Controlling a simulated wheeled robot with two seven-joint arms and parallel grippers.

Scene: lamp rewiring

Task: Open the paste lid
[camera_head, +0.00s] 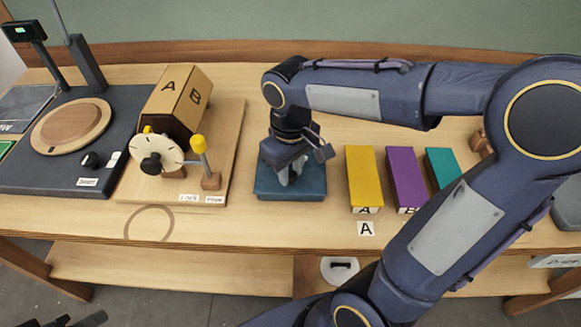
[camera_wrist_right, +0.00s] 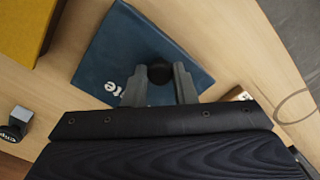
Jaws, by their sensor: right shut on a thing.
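The paste box is a blue, square, low box with a blue lid (camera_head: 309,187) on the bench, near the middle of the head view. In the right wrist view, white lettering ending in "ste" shows on the blue lid (camera_wrist_right: 108,58), beside a round black knob (camera_wrist_right: 159,72). My right gripper (camera_head: 289,178) points down over the lid. In the wrist view its grey fingers (camera_wrist_right: 158,84) are shut on the knob from both sides. The lid looks flat; I cannot tell whether it is lifted. Dark prongs at the lower left edge look like my left gripper (camera_head: 78,320), mostly cut off.
Yellow (camera_head: 363,178), purple (camera_head: 405,178) and teal (camera_head: 441,170) blocks stand close to the right of the paste box. To the left are a wooden board (camera_head: 232,130) with a dial (camera_head: 158,155) and an A/B box (camera_head: 180,98), then a dark turntable base (camera_head: 40,175).

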